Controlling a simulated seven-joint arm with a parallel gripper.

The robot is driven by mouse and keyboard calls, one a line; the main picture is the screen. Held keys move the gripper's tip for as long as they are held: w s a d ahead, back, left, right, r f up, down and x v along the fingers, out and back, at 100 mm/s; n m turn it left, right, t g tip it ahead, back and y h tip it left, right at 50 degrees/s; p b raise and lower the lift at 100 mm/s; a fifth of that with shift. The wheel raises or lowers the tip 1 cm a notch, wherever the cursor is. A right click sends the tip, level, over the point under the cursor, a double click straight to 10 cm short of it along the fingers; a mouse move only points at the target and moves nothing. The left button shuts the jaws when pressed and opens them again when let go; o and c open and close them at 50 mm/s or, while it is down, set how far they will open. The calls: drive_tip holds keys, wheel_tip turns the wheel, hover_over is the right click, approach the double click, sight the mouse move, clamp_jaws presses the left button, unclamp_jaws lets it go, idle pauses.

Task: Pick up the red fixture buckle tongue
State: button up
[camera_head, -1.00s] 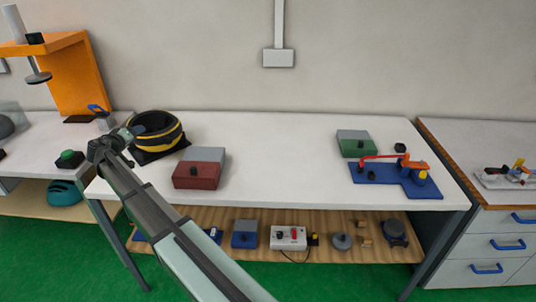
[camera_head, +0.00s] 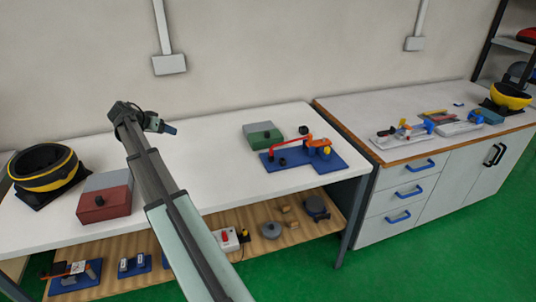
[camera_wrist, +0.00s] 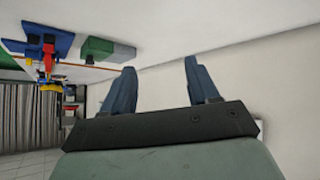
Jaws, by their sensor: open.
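My gripper (camera_head: 166,128) is above the white bench, left of the blue fixture plate; the wrist view shows its two blue-grey fingers (camera_wrist: 158,70) apart and empty. A buckle tongue cannot be clearly picked out at this size. A red bar (camera_head: 288,142) lies over the blue fixture plate (camera_head: 325,177), beside an orange part (camera_head: 318,144). The blue plate (camera_wrist: 40,28) also shows at the upper left of the wrist view, well away from the fingers.
A green-and-grey box (camera_head: 262,138) stands behind the blue plate. A red-and-grey box (camera_head: 104,204) and a yellow-black ring (camera_head: 45,178) are at the left. The lower shelf (camera_head: 205,225) holds several devices. The bench middle is clear.

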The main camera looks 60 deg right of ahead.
drive_tip(key=s+d+m+g+y, duration=0.1)
drive_tip(key=s+d+m+y, duration=0.15)
drive_tip(key=s+d, duration=0.45)
drive_tip(key=s+d+m+g+y, duration=0.1)
drive_tip(key=s+d+m, duration=0.25)
drive_tip(key=s, duration=0.55)
drive_tip(key=m+y, duration=0.3)
drive_tip(key=m, duration=0.2)
approach(271, 150)
drive_tip(key=shift+g, duration=0.3)
drive_tip(key=x, duration=0.9)
drive_tip(key=shift+w+d+f, duration=0.1)
drive_tip(key=shift+w+f, duration=0.05)
drive_tip(key=shift+w, duration=0.2)
drive_tip(key=c, duration=0.9)
wheel_tip(271, 150, up, 9)
drive_tip(key=shift+h, duration=0.35)
drive_tip(key=s+f, duration=0.2)
drive_tip(key=s, duration=0.1)
drive_tip(key=s+f, duration=0.1)
drive_tip(key=s, duration=0.1)
drive_tip(key=shift+s+a+f, duration=0.2)
drive_tip(key=shift+a+f, duration=0.1)
drive_tip(key=shift+f, duration=0.8)
